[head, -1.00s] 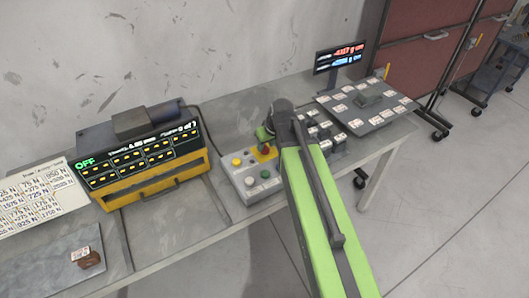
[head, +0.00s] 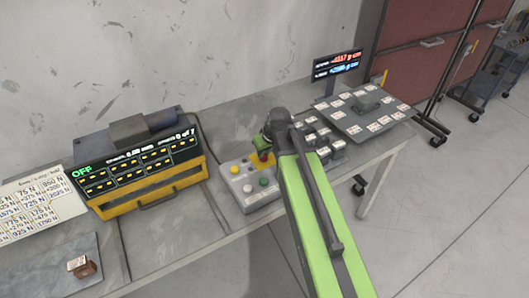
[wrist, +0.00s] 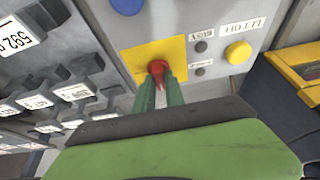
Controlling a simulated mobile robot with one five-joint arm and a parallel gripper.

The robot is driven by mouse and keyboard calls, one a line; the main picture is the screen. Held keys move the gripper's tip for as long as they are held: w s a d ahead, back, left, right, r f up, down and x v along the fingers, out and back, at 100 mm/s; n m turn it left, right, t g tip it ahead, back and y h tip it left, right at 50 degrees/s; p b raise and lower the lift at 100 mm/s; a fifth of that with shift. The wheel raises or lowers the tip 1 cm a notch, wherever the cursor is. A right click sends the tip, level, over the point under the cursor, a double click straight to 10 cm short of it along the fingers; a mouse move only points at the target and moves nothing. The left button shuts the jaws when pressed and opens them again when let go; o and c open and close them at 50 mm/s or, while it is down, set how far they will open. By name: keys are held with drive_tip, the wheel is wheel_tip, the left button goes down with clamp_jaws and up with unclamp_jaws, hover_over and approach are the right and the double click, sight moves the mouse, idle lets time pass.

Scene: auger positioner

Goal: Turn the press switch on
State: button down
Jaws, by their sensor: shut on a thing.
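The press switch is a red knob (wrist: 158,67) on a yellow plate (wrist: 135,62), seen in the wrist view. My gripper (wrist: 160,84) has its two green fingers closed around the knob, one on each side. In the head view my gripper (head: 263,145) is over the yellow-plated corner of the grey control box (head: 235,191) and mostly hides the knob. The black display (head: 130,160) on the yellow-framed unit to the left shows a green "OFF". The knob's exact turn angle is hard to tell.
A blue button (wrist: 127,5) shows in the wrist view. Dark labelled blocks (head: 323,151) stand close to the right of my gripper.

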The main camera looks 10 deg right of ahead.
drive_tip(key=m+h, duration=0.1)
drive_tip(key=m, duration=0.3)
drive_tip(key=shift+a+m+h, duration=0.15)
drive_tip(key=shift+m+h, duration=0.15)
drive_tip(key=shift+h, duration=0.1)
drive_tip(key=m+h, duration=0.1)
drive_tip(key=m, duration=0.3)
drive_tip(key=shift+a+m+g+h, duration=0.1)
drive_tip(key=shift+m+g+h, duration=0.2)
drive_tip(key=shift+h, duration=0.1)
drive_tip(key=m+g+h, duration=0.1)
drive_tip(key=m, duration=0.3)
drive_tip(key=shift+w+a, duration=0.1)
drive_tip(key=shift+w, duration=0.05)
drive_tip(key=shift+m+g+h, duration=0.5)
drive_tip(key=shift+m+g, duration=0.2)
drive_tip(key=shift+m, duration=1.5)
drive_tip(key=c, duration=1.4)
unclamp_jaws()
